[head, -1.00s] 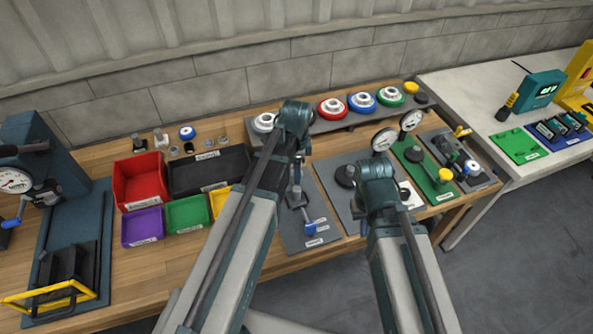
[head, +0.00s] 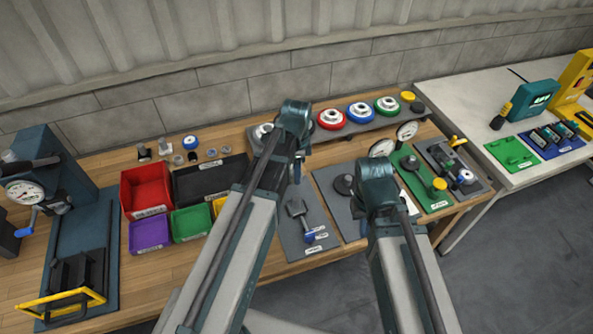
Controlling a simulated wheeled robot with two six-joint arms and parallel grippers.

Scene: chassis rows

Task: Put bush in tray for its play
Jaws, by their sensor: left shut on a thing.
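My left gripper (head: 297,170) hangs below the left wrist, mostly hidden behind its own arm, above the back of a grey mat with a small blue-handled fixture (head: 298,208). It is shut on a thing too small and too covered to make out. My right gripper is hidden behind its wrist, over the right grey mat. The trays stand at the left: red (head: 146,188), black (head: 208,180), purple (head: 149,235), green (head: 191,222) and a partly covered yellow one (head: 219,205). Several small round parts (head: 190,142) stand behind them; I cannot tell which is a bush.
A press with a dial (head: 27,192) stands at the far left, with a yellow-handled guard in front. A dark rack holds red (head: 331,118), blue (head: 360,112) and green (head: 387,106) ringed parts. Dial gauges (head: 407,131) stand at the right. Bare wood lies in front of the trays.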

